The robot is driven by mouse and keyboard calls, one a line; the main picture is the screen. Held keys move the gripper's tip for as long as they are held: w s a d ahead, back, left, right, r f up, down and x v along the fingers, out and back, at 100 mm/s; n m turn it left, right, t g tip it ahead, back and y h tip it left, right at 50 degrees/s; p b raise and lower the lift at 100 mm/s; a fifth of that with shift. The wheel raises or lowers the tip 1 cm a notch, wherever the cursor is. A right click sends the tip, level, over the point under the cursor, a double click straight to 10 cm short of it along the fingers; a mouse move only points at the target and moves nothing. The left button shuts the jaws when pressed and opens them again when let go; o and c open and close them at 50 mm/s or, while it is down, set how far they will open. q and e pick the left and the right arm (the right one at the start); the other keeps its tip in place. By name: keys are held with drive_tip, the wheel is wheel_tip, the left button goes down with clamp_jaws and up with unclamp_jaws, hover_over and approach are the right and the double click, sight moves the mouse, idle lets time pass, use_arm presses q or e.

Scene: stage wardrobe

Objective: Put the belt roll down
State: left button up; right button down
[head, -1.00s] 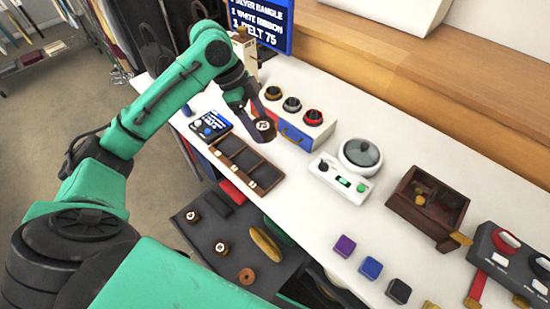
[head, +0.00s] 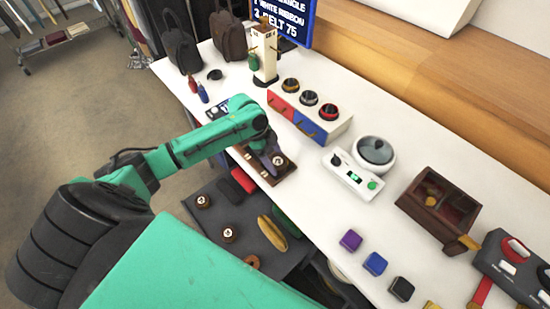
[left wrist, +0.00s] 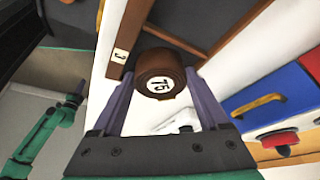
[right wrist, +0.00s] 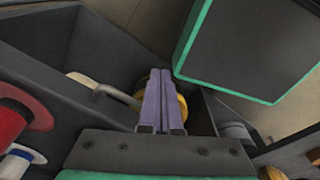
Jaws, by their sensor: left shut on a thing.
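The belt roll (head: 279,160) is a small brown cylinder with a white label on its end; the label reads 75 in the left wrist view (left wrist: 158,84). My left gripper (head: 272,156) is shut on it, one purple finger on each side. They are over the front end of the brown wooden tray (head: 270,183), whose rim carries a label with a 3 in the left wrist view (left wrist: 119,57). I cannot tell whether the roll touches the tray floor. My right gripper (right wrist: 155,80) has its fingers together, with nothing seen between them.
A box with red and blue drawers (head: 319,127) stands just behind the tray. A white device with a round lid (head: 350,176) is to its right. A dark lower shelf (head: 205,228) holds more rolls in front. Purple, blue and black blocks lie at the front edge.

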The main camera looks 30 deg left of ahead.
use_arm(q)
drive_tip(key=shift+f, duration=0.1)
drive_tip(key=o, duration=1.2)
drive_tip(key=shift+c, duration=0.2)
drive_tip(key=v, duration=1.2)
